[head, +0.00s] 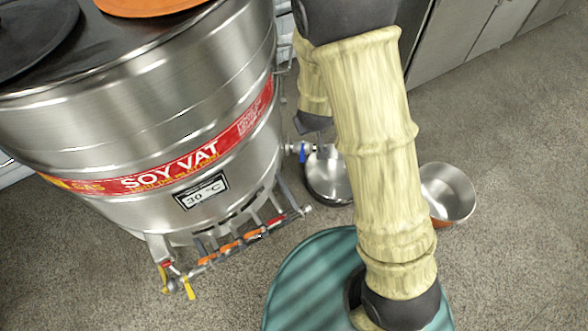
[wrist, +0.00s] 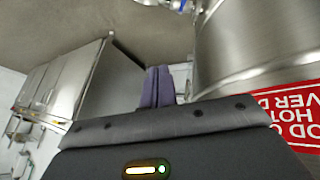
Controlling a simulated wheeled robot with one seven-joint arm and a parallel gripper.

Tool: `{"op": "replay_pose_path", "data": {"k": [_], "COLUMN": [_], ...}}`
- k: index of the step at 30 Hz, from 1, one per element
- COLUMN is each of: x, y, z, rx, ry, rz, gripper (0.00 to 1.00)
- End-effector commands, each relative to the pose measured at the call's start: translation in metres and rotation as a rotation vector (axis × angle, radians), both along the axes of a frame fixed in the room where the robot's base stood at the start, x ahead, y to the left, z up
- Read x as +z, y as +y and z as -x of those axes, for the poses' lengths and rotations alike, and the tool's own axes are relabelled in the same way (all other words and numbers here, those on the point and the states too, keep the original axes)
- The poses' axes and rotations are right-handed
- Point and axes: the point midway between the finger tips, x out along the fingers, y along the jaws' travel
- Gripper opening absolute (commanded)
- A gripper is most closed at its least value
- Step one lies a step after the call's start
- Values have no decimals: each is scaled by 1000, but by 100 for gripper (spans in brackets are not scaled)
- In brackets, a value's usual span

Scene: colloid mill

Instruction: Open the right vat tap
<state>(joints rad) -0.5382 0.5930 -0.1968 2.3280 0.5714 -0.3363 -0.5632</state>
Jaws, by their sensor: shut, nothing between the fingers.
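The steel soy vat (head: 150,110) fills the left of the head view, with a red label band. A tap with a blue handle (head: 302,152) sticks out from its right side, low down. In the wrist view the blue handle (wrist: 182,4) shows at the top edge, partly cut off. My gripper (wrist: 157,88) is shut and empty, its purple fingers together, apart from the tap in the wrist view. In the head view my arm hides most of the gripper; a dark part of it shows just above the tap.
A steel pan (head: 322,182) sits on the floor below the tap, partly behind my arm. Another pot (head: 450,190) stands further right. Burner pipes with orange and yellow handles (head: 225,247) run along the vat's base. Grey cabinets (head: 450,40) line the back. The floor at right is clear.

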Motion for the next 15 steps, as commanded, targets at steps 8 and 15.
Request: {"op": "replay_pose_path", "data": {"k": [8,15], "x": [-120,-201], "y": [24,40], "z": [-20,-29], "rx": [92,173], "ry": [-117,-232], "rz": [199,404], "gripper": [0,0]}}
